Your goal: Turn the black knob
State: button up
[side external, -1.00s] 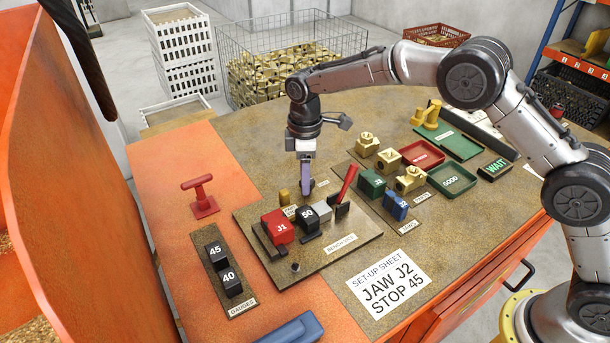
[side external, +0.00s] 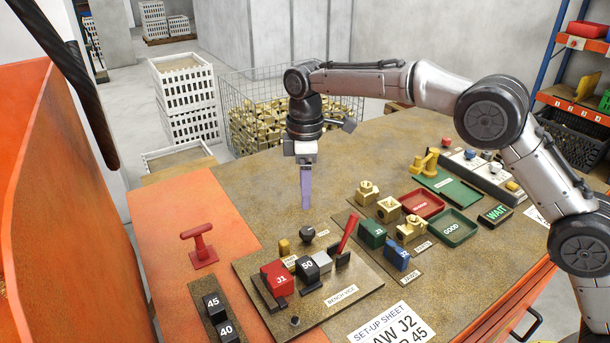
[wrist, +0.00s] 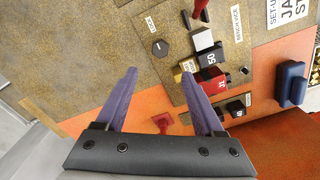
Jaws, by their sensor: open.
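The bench vice plate (side external: 345,302) holds a red J1 block (side external: 277,281), a black 50 block (side external: 308,270) and a red lever (side external: 348,232). A red T-handle (side external: 199,247) is farther left. Bench behind is clear.

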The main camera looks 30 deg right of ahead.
jog(key=shift+r, duration=1.45)
jog(key=s+d+r+m+t, duration=0.1)
jog(key=s+d+r, duration=0.15)
jog(key=r, duration=0.35)
jog(key=s+d+r+t, duration=0.1)
jog(key=s+d+r, duration=0.1)
jog(key=d+r, duration=0.3)
jog(key=s+d+r+m+t, duration=0.1)
jog(key=s+d+r, duration=0.2)
jog(key=s, duration=0.3)
jog(key=s+d+r+m+t, duration=0.1)
jog(key=s+d+r+m, duration=0.1)
jog(key=s+r, duration=0.3)
jog(key=s+d+f+m+t, duration=0.1)
jog(key=s+d+f+m, duration=0.1)
jog(key=s, duration=0.5)
jog(key=s+d+f+m, duration=0.1)
jog(key=s+d+f, duration=0.15)
jog(key=s, duration=0.35)
jog(key=s+f+m, duration=0.5)
jog(key=s+f, duration=0.2)
jog(key=f, duration=0.4)
jog(key=shift+s+f+t, duration=0.15)
jog(key=shift+s+t, duration=0.1)
jog(key=shift+t, duration=0.05)
